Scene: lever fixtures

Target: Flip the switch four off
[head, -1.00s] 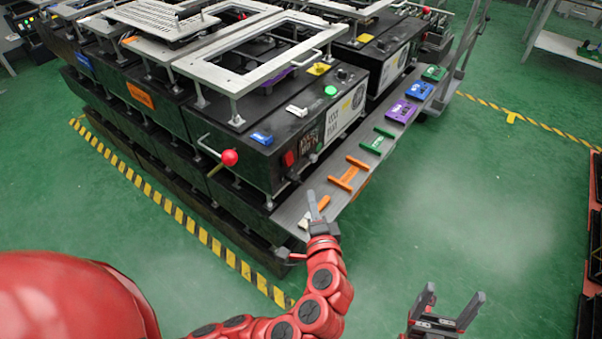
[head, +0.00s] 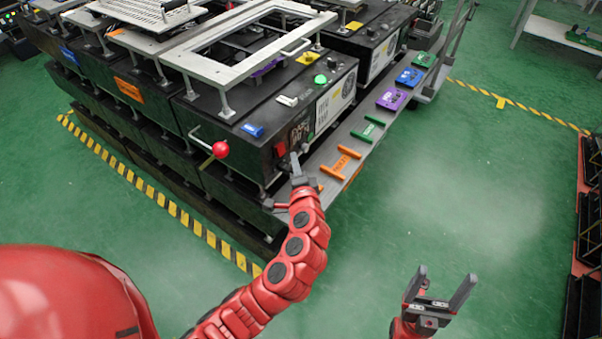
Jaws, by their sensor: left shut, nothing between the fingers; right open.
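The black machine (head: 262,165) has a front panel with a red switch (head: 281,149), a dark printed area and small dark knobs. No number is readable, so I cannot tell which control is switch four. My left gripper (head: 295,157) is shut and empty, with its tips at the lower part of this panel, just right of the red switch. I cannot tell whether it touches the panel. The gripper and arm hide part of the panel's lower edge. My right gripper (head: 445,290) is open and empty over the green floor, well away from the machine.
A grey ledge (head: 318,186) runs along the machine's front, carrying an orange piece (head: 341,163), a green piece (head: 369,129), a purple block (head: 392,99) and a blue block (head: 409,76).

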